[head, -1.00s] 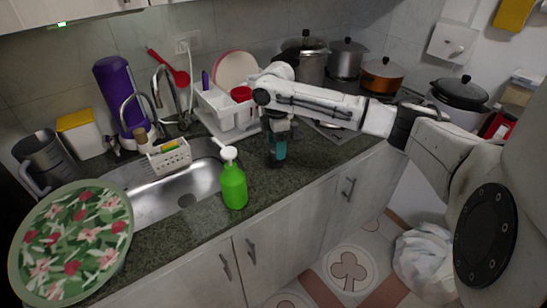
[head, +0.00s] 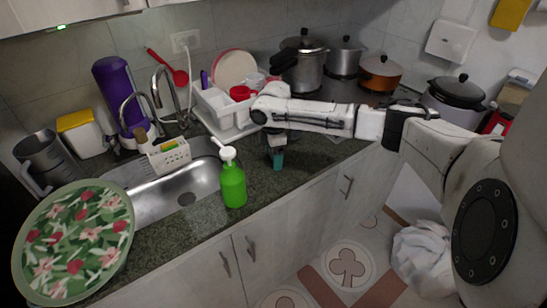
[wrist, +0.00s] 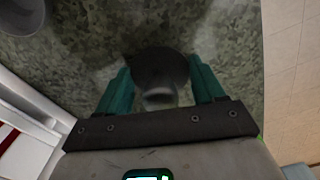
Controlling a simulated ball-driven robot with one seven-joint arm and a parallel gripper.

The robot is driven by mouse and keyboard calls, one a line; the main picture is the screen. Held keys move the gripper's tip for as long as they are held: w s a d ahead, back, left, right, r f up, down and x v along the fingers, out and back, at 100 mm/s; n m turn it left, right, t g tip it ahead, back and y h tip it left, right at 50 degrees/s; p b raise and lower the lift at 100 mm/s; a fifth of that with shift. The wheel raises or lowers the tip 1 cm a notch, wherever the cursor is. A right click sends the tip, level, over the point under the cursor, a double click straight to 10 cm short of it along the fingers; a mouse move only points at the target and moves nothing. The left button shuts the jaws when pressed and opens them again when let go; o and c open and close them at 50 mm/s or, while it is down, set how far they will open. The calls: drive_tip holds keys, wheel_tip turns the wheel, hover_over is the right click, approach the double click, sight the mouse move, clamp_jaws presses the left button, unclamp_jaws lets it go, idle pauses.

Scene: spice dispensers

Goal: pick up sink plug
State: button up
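The sink plug (wrist: 160,68) is a dark, round disc with a paler grey knob, seen from above on the dark speckled counter in the wrist view. My gripper (wrist: 160,88) has two teal fingers, spread apart on either side of the plug. I cannot tell whether they touch it. In the head view my gripper (head: 277,160) points down at the counter, right of the green soap bottle, and the plug cannot be made out there.
A white dish rack (head: 218,122) is just behind my gripper. The metal sink (head: 165,197) is to the left. Several pots, including an orange one (head: 380,74), stand at the back right.

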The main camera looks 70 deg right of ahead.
drive_tip(key=shift+c, duration=0.9)
drive_tip(key=shift+r, duration=0.15)
